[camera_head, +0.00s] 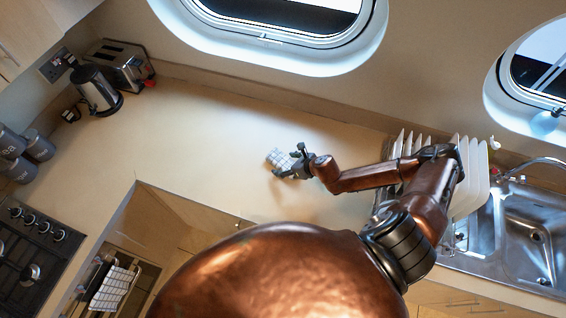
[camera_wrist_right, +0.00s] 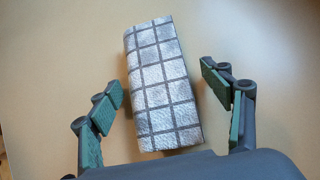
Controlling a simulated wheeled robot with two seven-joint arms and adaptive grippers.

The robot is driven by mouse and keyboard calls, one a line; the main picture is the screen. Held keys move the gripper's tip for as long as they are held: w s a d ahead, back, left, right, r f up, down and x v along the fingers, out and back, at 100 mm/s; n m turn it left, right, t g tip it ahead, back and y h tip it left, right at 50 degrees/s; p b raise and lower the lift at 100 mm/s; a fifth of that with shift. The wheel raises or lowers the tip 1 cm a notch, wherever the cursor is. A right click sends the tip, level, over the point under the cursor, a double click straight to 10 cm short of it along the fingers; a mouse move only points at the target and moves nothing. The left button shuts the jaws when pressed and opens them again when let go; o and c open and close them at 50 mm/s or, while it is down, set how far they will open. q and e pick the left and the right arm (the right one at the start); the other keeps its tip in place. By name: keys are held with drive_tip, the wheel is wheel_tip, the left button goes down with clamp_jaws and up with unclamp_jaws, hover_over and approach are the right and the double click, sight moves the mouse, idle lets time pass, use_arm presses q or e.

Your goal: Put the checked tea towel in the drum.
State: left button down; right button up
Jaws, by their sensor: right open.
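The checked tea towel (camera_head: 280,158), folded into a white and grey block with dark grid lines, lies on the pale worktop. In the right wrist view the towel (camera_wrist_right: 165,85) lies between and a little ahead of the spread fingers of my right gripper (camera_wrist_right: 164,88). The fingers look apart from it on both sides. In the head view my right gripper (camera_head: 291,163) is open and empty beside the towel. I cannot make out a drum in either view. My left gripper is not in view.
A dish rack with plates (camera_head: 473,170) and a sink (camera_head: 535,230) are at the right. A kettle (camera_head: 97,90) and toaster (camera_head: 123,65) stand back left. A hob (camera_head: 30,245) is at left. Another checked cloth (camera_head: 112,288) hangs low left.

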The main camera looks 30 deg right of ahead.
drive_tip(key=shift+s+r, duration=0.1)
drive_tip(key=shift+s, duration=0.3)
drive_tip(key=shift+r, duration=0.1)
drive_tip(key=shift+w+f, duration=0.2)
drive_tip(key=shift+w, duration=0.05)
drive_tip(key=c, duration=0.5)
drive_tip(key=shift+s+r, duration=0.1)
drive_tip(key=shift+s, duration=0.1)
drive_tip(key=c, duration=0.3)
drive_tip(key=shift+c, duration=0.8)
drive_tip(key=shift+w, duration=0.15)
drive_tip(key=shift+c, duration=1.4)
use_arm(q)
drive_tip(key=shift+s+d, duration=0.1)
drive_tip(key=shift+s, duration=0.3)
use_arm(e)
drive_tip(key=shift+c, duration=0.5)
